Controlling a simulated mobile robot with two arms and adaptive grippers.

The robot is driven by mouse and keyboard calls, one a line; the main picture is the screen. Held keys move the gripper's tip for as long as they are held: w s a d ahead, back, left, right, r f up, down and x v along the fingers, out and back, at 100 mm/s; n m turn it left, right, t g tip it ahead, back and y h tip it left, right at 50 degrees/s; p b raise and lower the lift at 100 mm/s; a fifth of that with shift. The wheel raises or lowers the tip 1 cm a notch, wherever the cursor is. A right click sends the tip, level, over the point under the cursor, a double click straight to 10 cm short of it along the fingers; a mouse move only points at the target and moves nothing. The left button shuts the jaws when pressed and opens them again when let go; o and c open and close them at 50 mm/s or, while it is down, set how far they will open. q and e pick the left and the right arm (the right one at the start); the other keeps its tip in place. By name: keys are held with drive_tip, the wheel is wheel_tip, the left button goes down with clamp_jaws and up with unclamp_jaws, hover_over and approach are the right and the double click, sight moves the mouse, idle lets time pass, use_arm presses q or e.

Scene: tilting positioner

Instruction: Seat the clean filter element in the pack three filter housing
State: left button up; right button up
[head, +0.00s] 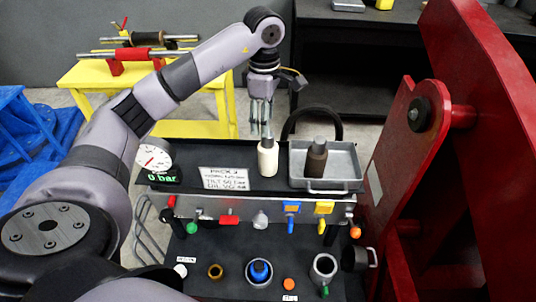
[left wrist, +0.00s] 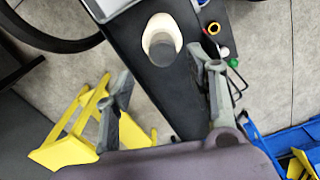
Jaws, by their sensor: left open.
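The cream-white filter element (head: 267,162) with a grey top stands upright on the dark bench top, left of the metal tray. It also shows in the left wrist view (left wrist: 162,34), ahead of the fingers. My left gripper (head: 261,118) points down just above it, open and empty; in the left wrist view its fingers (left wrist: 166,88) are spread wide. A brown filter element (head: 316,162) stands in the tray. An open grey cylindrical cup (head: 324,267) is at the front right of the lower panel; I cannot tell whether it is the pack three housing. My right gripper is out of view.
The metal tray (head: 344,183) and a sign plate (head: 223,179) flank the white element. A pressure gauge (head: 154,157) reads 0 bar. Valves with coloured handles line the front rail. A big red frame (head: 455,170) blocks the right.

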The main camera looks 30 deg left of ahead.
sight(267, 148)
use_arm(q)
drive_tip(key=shift+s+d+f+p, duration=0.1)
drive_tip(key=shift+d+f+p, duration=0.05)
drive_tip(key=shift+f+p, duration=0.2)
drive_tip(key=f, duration=0.1)
drive_tip(key=f+p, duration=0.1)
drive_tip(key=f, duration=0.1)
drive_tip(key=shift+d+f, duration=0.3)
drive_tip(key=shift+d, duration=0.1)
drive_tip(key=shift+f, duration=0.45)
clamp_jaws()
drive_tip(key=shift+r, duration=0.1)
